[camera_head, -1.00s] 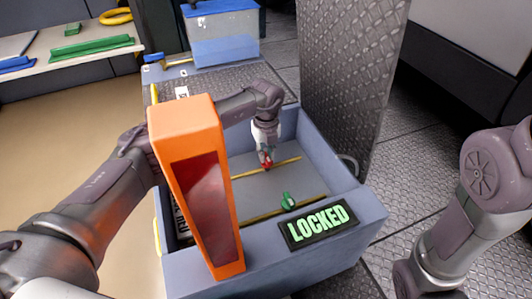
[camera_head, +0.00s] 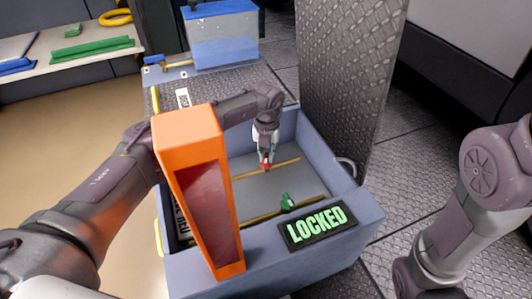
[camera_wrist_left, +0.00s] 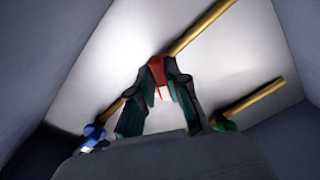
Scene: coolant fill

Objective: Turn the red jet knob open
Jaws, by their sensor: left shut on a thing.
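The red jet knob (camera_head: 266,168) sits on a brass pipe inside the grey-blue open box, partly hidden by my left gripper (camera_head: 265,161). In the left wrist view the red knob (camera_wrist_left: 157,67) shows between the two dark fingers of my left gripper (camera_wrist_left: 158,80), which are shut on it. A brass pipe (camera_wrist_left: 203,26) runs away from the knob. My right gripper is out of view; only part of its arm shows at the right.
A green knob (camera_head: 287,201) stands on the nearer pipe, and a blue knob (camera_wrist_left: 93,136) shows in the left wrist view. An orange frame (camera_head: 188,125) rises at the near left. A "LOCKED" sign (camera_head: 317,226) is on the box's front rim (camera_head: 372,212). A raised metal lid (camera_head: 349,80) stands behind right.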

